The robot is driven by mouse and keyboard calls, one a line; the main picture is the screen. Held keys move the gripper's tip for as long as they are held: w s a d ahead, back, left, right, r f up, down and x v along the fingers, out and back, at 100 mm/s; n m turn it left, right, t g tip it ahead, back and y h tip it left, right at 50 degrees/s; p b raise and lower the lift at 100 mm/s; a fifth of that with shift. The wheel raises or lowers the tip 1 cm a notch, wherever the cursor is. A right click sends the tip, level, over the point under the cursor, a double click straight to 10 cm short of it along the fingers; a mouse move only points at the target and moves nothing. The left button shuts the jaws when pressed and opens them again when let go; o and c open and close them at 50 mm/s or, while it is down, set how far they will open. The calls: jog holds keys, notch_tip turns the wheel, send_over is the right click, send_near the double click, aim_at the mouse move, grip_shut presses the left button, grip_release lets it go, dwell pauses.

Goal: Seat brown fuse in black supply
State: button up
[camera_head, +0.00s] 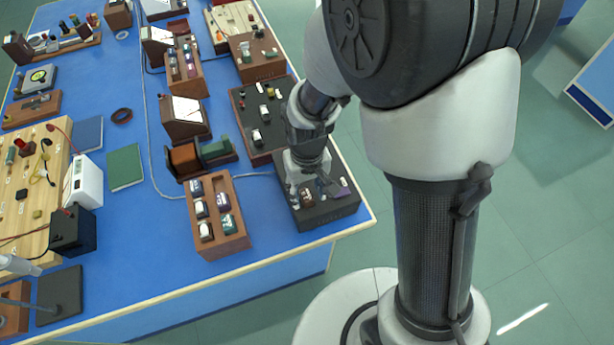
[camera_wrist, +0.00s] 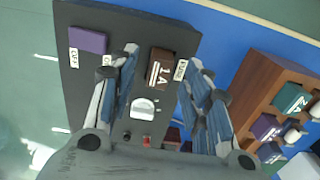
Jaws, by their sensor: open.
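The black supply (camera_head: 318,213) stands at the near right corner of the blue bench; its top panel (camera_wrist: 80,95) fills the left and middle of the wrist view. The brown fuse (camera_wrist: 161,68), marked "1 A", is on that panel beside a small white label (camera_wrist: 180,70). I cannot tell how deep it sits. My gripper (camera_wrist: 162,66) is open above the panel, with its fingers on either side of the fuse and apparent gaps between. In the head view, my gripper (camera_head: 314,190) is low over the supply and hides part of its top.
A purple block (camera_wrist: 88,40), a white knob (camera_wrist: 142,108) and a red button (camera_wrist: 147,141) are on the panel. A wooden rack (camera_head: 229,245) with several coloured fuses is close on the left. Another dark unit (camera_head: 248,112) stands behind the supply. The bench edge is close.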

notch_tip(320, 180, up, 11)
jog(key=shift+f, duration=0.2)
dwell(0.5)
